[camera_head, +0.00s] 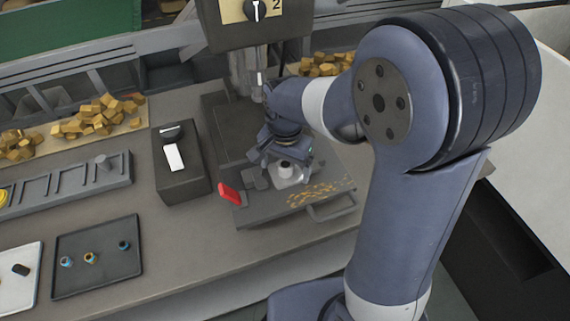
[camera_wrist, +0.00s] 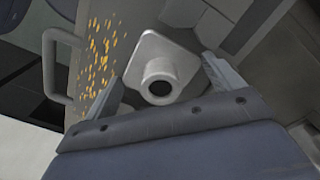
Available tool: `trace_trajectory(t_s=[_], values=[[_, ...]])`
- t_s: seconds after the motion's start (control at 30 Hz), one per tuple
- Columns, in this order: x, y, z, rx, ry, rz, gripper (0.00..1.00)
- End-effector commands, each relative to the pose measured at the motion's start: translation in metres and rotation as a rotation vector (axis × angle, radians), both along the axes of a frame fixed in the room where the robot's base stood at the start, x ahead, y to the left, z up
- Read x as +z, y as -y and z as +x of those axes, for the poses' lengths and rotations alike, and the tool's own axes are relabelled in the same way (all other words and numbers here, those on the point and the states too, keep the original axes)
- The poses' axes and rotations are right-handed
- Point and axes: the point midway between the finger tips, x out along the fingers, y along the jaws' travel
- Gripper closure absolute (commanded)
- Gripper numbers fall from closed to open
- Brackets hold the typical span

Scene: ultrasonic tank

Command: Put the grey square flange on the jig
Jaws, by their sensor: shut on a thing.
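The grey square flange (camera_wrist: 150,48) has rounded corners and a round raised hub with a dark bore, which faces the wrist camera. My gripper (camera_wrist: 163,70) has one finger on each side of the flange and is shut on it. In the head view the flange (camera_head: 287,172) shows pale below my gripper (camera_head: 284,158), over the drill press table (camera_head: 262,213). I cannot tell whether it touches what is beneath. I cannot make out the jig for certain; it may be hidden under the flange or my gripper.
A red handle (camera_head: 231,194) stands at the table's left edge, and a loop handle (camera_head: 331,207) at its front. Yellow chips (camera_head: 318,192) lie on the table. A dark switch box (camera_head: 180,172) stands left. A slotted rack (camera_head: 70,185) and dark tray (camera_head: 98,278) lie farther left.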

Motion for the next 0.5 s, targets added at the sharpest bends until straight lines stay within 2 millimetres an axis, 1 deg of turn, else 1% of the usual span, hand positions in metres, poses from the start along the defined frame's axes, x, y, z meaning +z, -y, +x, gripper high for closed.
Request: trace_trajectory(t_s=[0.13,0.27,0.3,0.4,0.5], values=[[0.0007,-0.0002,0.0003,0.000,0.001,0.000,0.46],[-0.0037,-0.0002,0.0003,0.000,0.001,0.000,0.46],[-0.0024,-0.0001,0.0002,0.000,0.001,0.000,0.09],[-0.0021,-0.0001,0.0003,0.000,0.001,0.000,0.01],[-0.0021,-0.0001,0.0003,0.000,0.001,0.000,0.00]])
